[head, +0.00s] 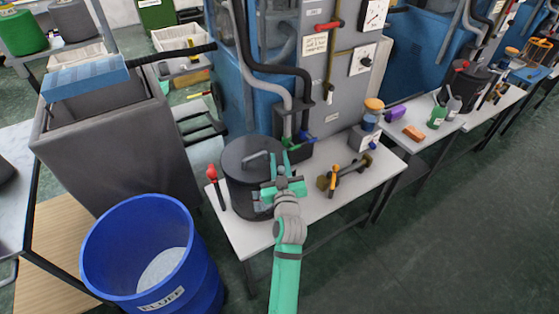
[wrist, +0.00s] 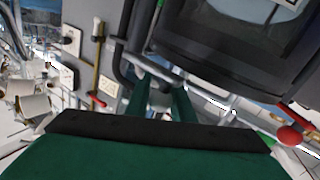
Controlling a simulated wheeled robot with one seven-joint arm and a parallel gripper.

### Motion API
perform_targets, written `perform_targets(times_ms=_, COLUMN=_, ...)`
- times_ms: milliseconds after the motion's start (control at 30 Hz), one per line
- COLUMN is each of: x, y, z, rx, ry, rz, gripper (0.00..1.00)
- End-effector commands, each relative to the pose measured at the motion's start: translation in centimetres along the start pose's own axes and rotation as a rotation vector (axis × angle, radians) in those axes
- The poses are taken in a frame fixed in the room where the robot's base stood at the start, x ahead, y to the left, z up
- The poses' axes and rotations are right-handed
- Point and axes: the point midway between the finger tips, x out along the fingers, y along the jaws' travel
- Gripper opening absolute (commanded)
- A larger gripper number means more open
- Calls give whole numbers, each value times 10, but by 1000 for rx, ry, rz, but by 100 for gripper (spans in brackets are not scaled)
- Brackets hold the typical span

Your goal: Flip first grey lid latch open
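A dark grey round pot (head: 238,196) stands on the white bench, with a flat lid (head: 238,152) and a raised handle (head: 254,157) on top. My green gripper (head: 278,172) is over the lid's right edge and hides part of the pot. In the wrist view, two green fingers (wrist: 166,98) show a gap between them. A grey bar (wrist: 150,66) lies at or close to their tips; I cannot tell whether they grip it.
A red-handled tool (head: 213,178) stands left of the pot. A brass-coloured fitting (head: 340,176) and a jar with an orange lid (head: 372,114) are to the right. A grey machine panel (head: 290,80) with hoses rises behind. A blue bin (head: 205,275) stands at front left.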

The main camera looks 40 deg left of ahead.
Motion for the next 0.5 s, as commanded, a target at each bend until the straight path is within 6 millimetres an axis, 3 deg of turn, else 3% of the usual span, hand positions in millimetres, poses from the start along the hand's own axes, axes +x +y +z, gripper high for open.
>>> perform_targets(times_ms=500, x=-3, y=1, z=1, rx=2, ry=10, rz=-61, gripper=0)
